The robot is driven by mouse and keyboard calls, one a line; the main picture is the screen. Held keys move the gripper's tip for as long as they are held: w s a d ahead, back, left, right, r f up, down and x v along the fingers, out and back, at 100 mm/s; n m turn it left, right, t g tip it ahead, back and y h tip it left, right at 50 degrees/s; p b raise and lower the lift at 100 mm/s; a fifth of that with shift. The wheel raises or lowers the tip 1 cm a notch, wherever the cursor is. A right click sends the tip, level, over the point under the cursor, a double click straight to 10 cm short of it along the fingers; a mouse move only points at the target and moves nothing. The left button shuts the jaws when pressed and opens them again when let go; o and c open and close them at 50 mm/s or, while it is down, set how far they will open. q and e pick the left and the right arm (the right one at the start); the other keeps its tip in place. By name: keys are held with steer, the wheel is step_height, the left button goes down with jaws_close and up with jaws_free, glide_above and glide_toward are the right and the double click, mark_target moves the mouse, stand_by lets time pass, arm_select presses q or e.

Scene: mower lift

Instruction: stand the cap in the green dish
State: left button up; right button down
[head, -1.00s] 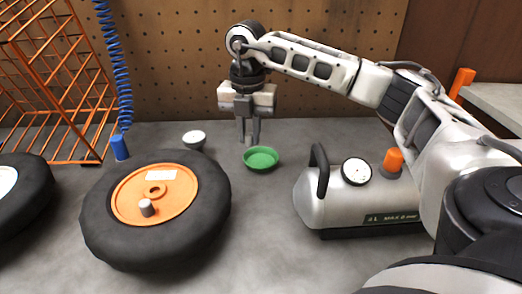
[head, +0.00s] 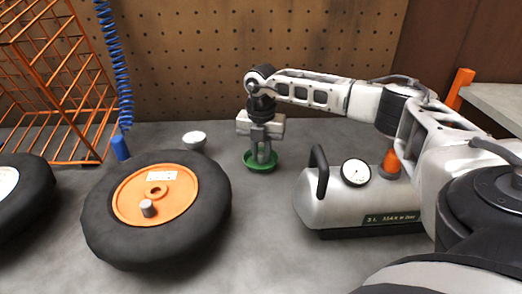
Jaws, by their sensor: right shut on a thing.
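The green dish (head: 261,168) stands on the grey bench top near the middle, between the wheel and the tank. My right gripper (head: 263,158) points straight down with its fingertips inside the dish, low over its floor. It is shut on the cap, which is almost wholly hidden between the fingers. I cannot tell whether the cap touches the dish. My left gripper is not in view.
A black wheel with an orange hub (head: 181,205) lies left of the dish, a short grey stub (head: 148,208) on its hub. A small white-topped pot (head: 194,140) stands behind it. A silver tank (head: 318,205) with handle and gauge stands right. An orange wire rack (head: 50,90) stands back left.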

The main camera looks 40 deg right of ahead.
mark_target(261, 153)
steer(key=shift+f, duration=0.15)
steer(key=c, duration=1.3)
jaws_free()
step_height(261, 153, up, 12)
steer(key=shift+r, duration=0.25)
